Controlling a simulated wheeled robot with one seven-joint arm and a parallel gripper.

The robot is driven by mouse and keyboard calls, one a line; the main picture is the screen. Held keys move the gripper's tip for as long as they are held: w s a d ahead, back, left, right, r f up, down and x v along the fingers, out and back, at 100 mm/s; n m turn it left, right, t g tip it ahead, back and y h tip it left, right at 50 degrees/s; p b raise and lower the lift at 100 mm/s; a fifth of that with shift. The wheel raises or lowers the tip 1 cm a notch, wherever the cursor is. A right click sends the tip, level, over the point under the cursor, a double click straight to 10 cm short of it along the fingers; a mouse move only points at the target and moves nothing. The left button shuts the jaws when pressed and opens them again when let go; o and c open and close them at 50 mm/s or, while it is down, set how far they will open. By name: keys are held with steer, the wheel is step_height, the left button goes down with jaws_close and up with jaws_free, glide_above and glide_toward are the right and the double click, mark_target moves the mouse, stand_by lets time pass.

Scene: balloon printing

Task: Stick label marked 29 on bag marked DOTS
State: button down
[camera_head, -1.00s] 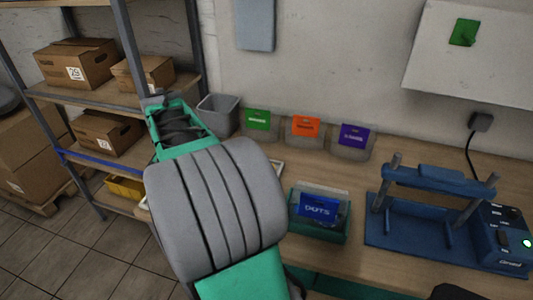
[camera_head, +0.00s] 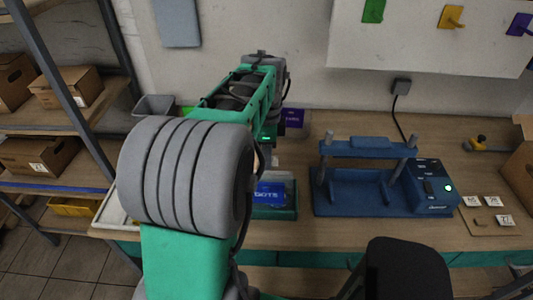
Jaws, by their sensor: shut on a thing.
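The bag marked DOTS (camera_head: 270,196), with a blue printed panel, stands in a teal tray (camera_head: 275,213) on the workbench. My gripper (camera_head: 273,161) is above and just behind the bag, mostly hidden by my arm. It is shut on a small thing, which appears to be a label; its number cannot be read. I cannot tell whether the held thing touches the bag. Small white labels (camera_head: 494,201) lie on a brown board at the right of the bench, their numbers hard to read.
A blue press (camera_head: 360,190) with a control box (camera_head: 431,187) stands right of the tray. A purple-topped bag (camera_head: 294,118) is behind my gripper. A grey bin (camera_head: 153,106) and shelves with cartons (camera_head: 66,87) are at the left. A dark chair back (camera_head: 405,270) is in front.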

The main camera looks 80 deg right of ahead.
mark_target(267, 180)
step_height(267, 180, down, 7)
steer(key=b, duration=0.4)
steer(key=shift+f, duration=0.15)
steer(key=c, duration=0.9)
jaws_free()
step_height(267, 180, up, 8)
steer(key=p, duration=0.5)
steer(key=shift+p, duration=0.4)
steer(key=shift+c, duration=0.3)
